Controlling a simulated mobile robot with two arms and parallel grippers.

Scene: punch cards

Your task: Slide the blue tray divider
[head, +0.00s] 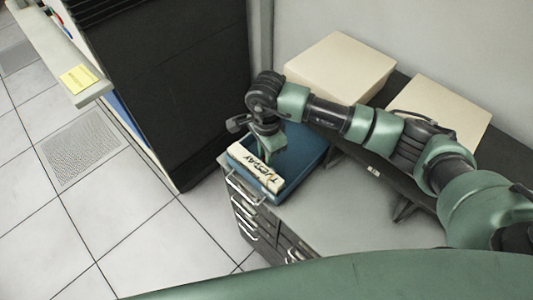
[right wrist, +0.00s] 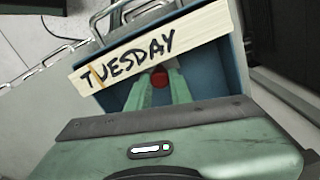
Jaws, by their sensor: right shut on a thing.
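The blue tray (head: 308,152) sits on the cabinet top. A cream block of cards (head: 254,167), marked TUESDAY, stands at its front end; it also shows in the right wrist view (right wrist: 150,45). My right gripper (head: 266,157) reaches down into the tray just behind the cards. In the right wrist view its two green fingers (right wrist: 159,83) are shut on a round red knob (right wrist: 160,76). The divider plate under the knob is mostly hidden by the fingers and the cards. My left gripper is not in view.
The grey cabinet top (head: 335,215) is clear in front of the tray. Drawers with metal handles (head: 247,208) face left. Two cream boxes (head: 340,66) stand behind on a dark surface. A tall black cabinet (head: 165,85) rises at the left.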

